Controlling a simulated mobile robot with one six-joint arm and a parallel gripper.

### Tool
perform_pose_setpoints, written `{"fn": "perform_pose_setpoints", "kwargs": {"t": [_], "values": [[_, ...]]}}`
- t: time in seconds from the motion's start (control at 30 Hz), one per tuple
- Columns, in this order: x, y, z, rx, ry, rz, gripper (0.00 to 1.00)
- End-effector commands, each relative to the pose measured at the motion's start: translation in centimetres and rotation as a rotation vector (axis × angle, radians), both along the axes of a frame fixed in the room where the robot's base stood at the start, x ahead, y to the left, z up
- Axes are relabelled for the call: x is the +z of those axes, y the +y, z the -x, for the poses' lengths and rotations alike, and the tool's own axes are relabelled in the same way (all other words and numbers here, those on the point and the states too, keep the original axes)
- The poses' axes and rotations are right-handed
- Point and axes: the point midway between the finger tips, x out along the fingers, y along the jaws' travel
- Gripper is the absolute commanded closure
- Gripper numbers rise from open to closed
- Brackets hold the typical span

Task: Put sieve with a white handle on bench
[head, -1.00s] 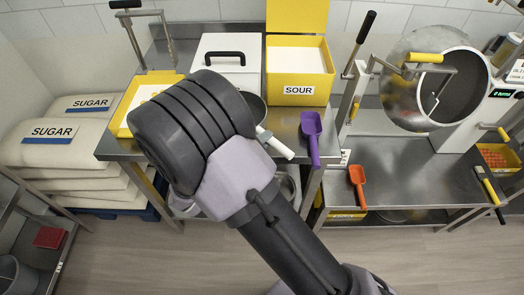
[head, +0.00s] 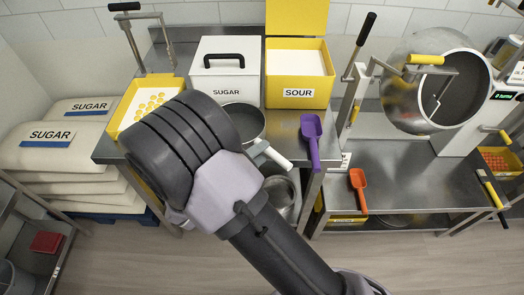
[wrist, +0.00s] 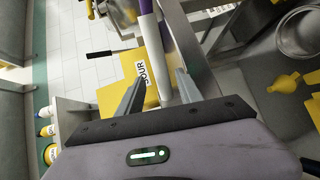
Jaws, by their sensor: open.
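The sieve (head: 245,123), a round grey pan shape with a white handle (head: 278,157), is in the head view on the left steel bench (head: 290,125). It appears to rest on the top, its handle pointing to the front right over the front edge. My forearm and wrist partly cover its left side.
A sugar box (head: 227,75), a yellow sour box (head: 298,75), a yellow tray (head: 125,115) and a purple scoop (head: 312,138) share the bench. An orange scoop (head: 358,188) lies on the right bench, whose middle is clear. Sugar sacks (head: 50,145) are at left.

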Motion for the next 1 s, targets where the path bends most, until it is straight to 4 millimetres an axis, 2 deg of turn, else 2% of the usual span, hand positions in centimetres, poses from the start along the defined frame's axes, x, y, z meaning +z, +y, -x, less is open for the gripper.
{"fn": "perform_pose_setpoints", "kwargs": {"t": [0.33,0.5,0.63,0.67,0.73,0.77,0.83,0.9,0.97,1.0], "values": [[1.8,5.9,6.2,0.004,0.000,0.000,0.57],[2.0,7.1,7.6,0.002,0.000,0.000,0.57],[2.1,6.9,7.7,-0.009,0.004,-0.004,0.57],[2.4,6.4,7.7,-0.028,0.012,-0.011,0.57],[4.1,3.9,7.6,-0.129,0.057,-0.057,0.57],[5.2,2.1,7.7,-0.197,0.090,-0.092,0.57],[7.8,-2.8,9.0,-0.382,0.191,-0.224,0.57],[10.1,-7.2,11.7,-0.560,0.297,-0.421,0.57],[11.6,-9.7,14.4,-0.673,0.363,-0.631,0.57],[12.6,-10.7,16.2,-0.724,0.388,-0.792,0.57]]}}
